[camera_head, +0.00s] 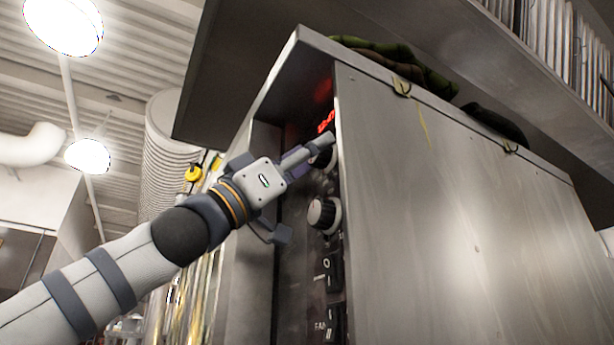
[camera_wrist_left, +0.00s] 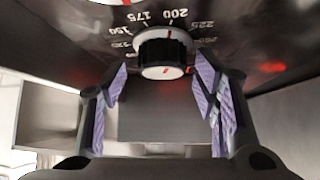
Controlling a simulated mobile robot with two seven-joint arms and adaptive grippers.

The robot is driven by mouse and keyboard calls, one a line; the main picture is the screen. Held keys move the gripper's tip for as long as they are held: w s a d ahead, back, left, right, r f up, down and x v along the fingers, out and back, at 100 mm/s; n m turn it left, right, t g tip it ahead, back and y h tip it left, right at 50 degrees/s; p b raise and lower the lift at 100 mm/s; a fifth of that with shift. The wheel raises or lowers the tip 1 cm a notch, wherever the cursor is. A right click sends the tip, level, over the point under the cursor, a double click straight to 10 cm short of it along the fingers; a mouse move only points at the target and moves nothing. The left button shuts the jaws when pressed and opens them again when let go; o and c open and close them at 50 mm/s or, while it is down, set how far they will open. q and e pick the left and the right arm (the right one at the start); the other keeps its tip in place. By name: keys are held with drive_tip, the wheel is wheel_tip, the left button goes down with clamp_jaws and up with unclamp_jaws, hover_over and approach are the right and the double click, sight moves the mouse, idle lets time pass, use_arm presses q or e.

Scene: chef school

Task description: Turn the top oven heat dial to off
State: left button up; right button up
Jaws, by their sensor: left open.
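The oven's dark control panel (camera_head: 305,250) runs down the narrow front beside a large steel side wall. The top dial (camera_head: 325,157) shows only in part, behind a finger of my left gripper (camera_head: 303,188). A second dial (camera_head: 325,214), pale-faced with a dark rim, sits below it. In the left wrist view, a dial (camera_wrist_left: 163,52) with a red line lies just ahead, between the open fingertips of the left gripper (camera_wrist_left: 163,76). My right gripper is not in view.
A red lit display (camera_head: 326,122) sits above the dials, and rocker switches (camera_head: 332,268) sit below them. The steel side wall (camera_head: 450,210) stands close right of the panel. A shelf (camera_head: 490,60) overhangs the oven. Part of another dial (camera_wrist_left: 125,2) shows at the wrist view's top edge.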

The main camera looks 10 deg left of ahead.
use_arm(q)
drive_tip(key=shift+w+f, duration=0.15)
drive_tip(key=c, duration=1.1)
drive_tip(key=shift+o, duration=0.2)
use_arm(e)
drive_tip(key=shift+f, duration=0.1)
use_arm(q)
drive_tip(key=shift+f, duration=0.1)
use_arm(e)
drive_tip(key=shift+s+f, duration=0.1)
use_arm(q)
drive_tip(key=n+t+y, duration=0.3)
drive_tip(key=n, duration=0.2)
drive_tip(key=n+t+y, duration=0.4)
drive_tip(key=n, duration=0.1)
drive_tip(key=s+n+t+y, duration=0.1)
drive_tip(key=n+t+y, duration=0.2)
drive_tip(key=n, duration=0.3)
drive_tip(key=shift+r+y+p, duration=0.4)
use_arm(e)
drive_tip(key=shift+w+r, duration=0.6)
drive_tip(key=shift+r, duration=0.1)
use_arm(q)
drive_tip(key=shift+w, duration=0.1)
